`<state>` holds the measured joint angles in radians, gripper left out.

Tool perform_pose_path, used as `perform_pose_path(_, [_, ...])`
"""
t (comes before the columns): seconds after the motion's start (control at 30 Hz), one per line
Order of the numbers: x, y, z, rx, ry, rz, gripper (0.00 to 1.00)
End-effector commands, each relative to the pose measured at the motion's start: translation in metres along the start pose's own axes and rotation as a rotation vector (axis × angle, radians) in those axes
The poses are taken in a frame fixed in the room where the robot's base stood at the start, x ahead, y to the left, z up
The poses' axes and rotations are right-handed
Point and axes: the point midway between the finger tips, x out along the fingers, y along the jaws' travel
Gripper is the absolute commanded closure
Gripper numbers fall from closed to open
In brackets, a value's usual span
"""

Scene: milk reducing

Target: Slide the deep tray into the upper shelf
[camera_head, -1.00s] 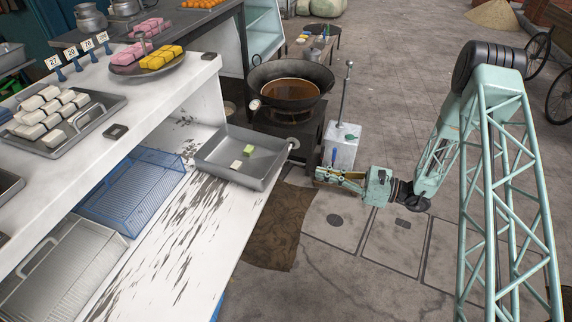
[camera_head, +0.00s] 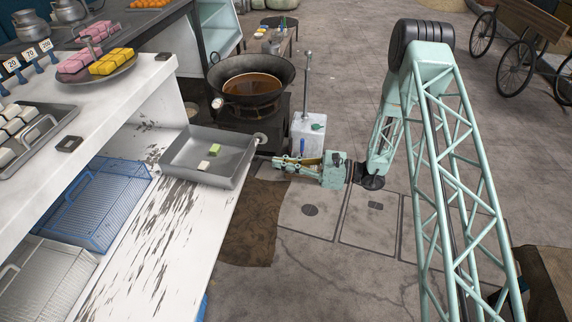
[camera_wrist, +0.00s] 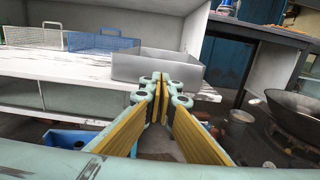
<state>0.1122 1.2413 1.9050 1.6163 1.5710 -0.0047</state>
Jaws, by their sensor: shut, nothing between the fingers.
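The deep tray (camera_head: 201,178) is a grey metal pan on the white worn shelf board (camera_head: 150,235), at its right end near the wok. A green block (camera_head: 215,150) and a whitish block (camera_head: 203,165) lie in it. The tray also shows in the wrist view (camera_wrist: 152,68), straight ahead beyond my fingers. My gripper (camera_head: 277,160) is shut and empty, just off the tray's right end. In the wrist view my fingertips (camera_wrist: 160,84) meet in front of the tray's near wall; I cannot tell whether they touch it.
A blue wire basket (camera_head: 100,205) and a grey wire basket (camera_head: 50,285) stand left of the tray under the white counter top (camera_head: 125,90). A wok (camera_head: 250,85) stands behind the tray. A white canister (camera_head: 307,135) stands behind my gripper.

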Motion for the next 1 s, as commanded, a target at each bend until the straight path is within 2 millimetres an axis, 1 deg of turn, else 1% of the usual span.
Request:
perform_pose_path(0.03, [0.006, 0.001, -0.001, 0.000, 0.000, 0.002, 1.00])
perform_pose_path(0.6, [0.068, 0.001, -0.001, 0.000, 0.000, 0.002, 1.00])
perform_pose_path(0.8, [0.085, 0.001, -0.001, -0.001, 0.000, 0.001, 1.00])
perform_pose_path(1.0, [0.094, 0.000, 0.000, -0.001, 0.000, 0.000, 1.00])
